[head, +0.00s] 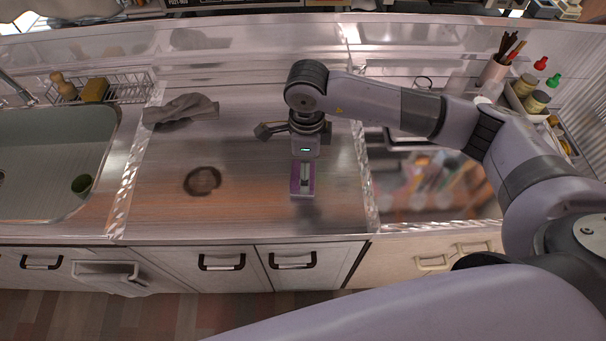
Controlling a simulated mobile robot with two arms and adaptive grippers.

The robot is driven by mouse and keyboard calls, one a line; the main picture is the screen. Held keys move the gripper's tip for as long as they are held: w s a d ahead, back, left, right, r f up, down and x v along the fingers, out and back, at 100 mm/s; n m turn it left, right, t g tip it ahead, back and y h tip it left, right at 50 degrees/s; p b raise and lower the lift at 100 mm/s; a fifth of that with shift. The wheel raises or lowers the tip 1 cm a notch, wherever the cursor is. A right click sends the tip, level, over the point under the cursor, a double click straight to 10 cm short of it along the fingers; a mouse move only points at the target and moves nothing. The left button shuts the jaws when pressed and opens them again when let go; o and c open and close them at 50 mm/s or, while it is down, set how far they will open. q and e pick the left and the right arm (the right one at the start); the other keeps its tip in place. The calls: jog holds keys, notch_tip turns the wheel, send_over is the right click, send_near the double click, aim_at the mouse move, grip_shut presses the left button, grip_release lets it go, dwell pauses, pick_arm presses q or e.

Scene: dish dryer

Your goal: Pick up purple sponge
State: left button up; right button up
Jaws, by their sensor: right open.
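A purple sponge (312,180) with a paler middle lies on the steel counter (235,140), just below my right gripper in the picture. My right gripper (296,132) points down over the counter. Its dark fingers are spread to left and right, so it is open, and it holds nothing that I can see. The gripper's pale body hides part of the space between the fingers and sits right by the sponge's far end. I cannot tell the height between gripper and sponge. My left gripper is not in view.
A sink (50,150) with a wire rack (125,86) lies at the left. A grey cloth (182,108) lies at the back of the counter, and a dark ring mark (202,181) is left of the sponge. Jars (537,102) and a utensil cup (495,70) stand at the right.

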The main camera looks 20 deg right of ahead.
aim_at(295, 167)
jog(key=f, duration=0.1)
jog(key=f+p, duration=0.1)
jog(key=f, duration=0.2)
jog(key=shift+w+a+f, duration=0.2)
jog(key=shift+a+f, duration=0.1)
jog(key=shift+f, duration=0.1)
jog(key=shift+c, duration=0.4)
jog(key=c, duration=0.9)
